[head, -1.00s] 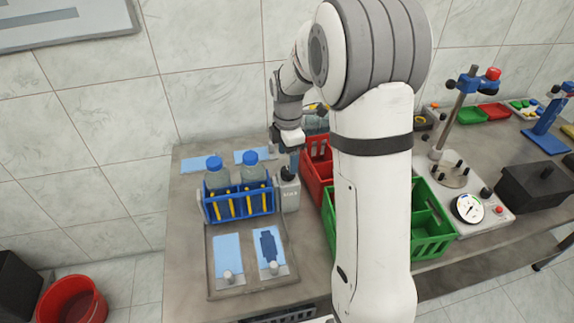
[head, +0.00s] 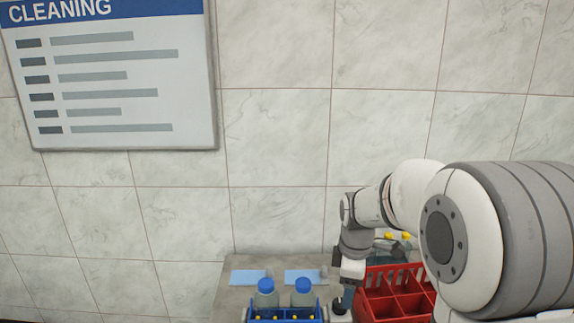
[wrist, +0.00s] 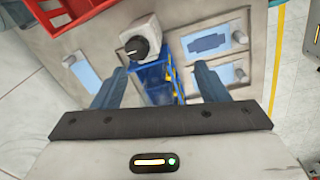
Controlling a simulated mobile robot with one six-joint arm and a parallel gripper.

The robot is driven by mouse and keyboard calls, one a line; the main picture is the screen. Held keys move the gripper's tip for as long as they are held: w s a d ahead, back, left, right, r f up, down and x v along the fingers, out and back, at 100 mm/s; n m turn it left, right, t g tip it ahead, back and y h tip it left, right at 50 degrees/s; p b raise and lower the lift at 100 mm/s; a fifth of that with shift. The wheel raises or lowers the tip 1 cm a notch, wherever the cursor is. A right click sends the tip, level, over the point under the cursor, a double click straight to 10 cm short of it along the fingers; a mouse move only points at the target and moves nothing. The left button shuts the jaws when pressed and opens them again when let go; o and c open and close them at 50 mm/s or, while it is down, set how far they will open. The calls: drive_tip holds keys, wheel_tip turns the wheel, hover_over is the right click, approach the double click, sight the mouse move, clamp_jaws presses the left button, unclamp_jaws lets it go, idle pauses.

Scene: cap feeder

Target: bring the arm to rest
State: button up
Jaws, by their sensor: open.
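My gripper (head: 349,290) hangs at the end of my bent arm in the head view, low and right of centre, just right of the blue carrier. In the wrist view my gripper (wrist: 158,80) has its two fingers apart with nothing held between them. Beyond the fingers in the wrist view are a grey box with a black knob (wrist: 140,42) and the blue carrier (wrist: 158,85). The fingertips are hard to make out in the head view.
The blue carrier (head: 285,319) holds two blue-capped bottles (head: 303,294) on the table (head: 238,296). A red divided crate (head: 395,300) stands to the right, partly behind my arm. Light blue pads (head: 250,276) lie at the back. A cleaning sign (head: 110,85) hangs on the tiled wall.

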drive_tip(key=s+r+m+t, duration=0.1)
drive_tip(key=s+r+m, duration=0.1)
drive_tip(key=s+m, duration=0.5)
drive_tip(key=s+r+m+t, duration=0.1)
drive_tip(key=s+r+m, duration=0.2)
drive_tip(key=s+m, duration=0.5)
drive_tip(key=s, duration=0.4)
drive_tip(key=shift+s, duration=0.4)
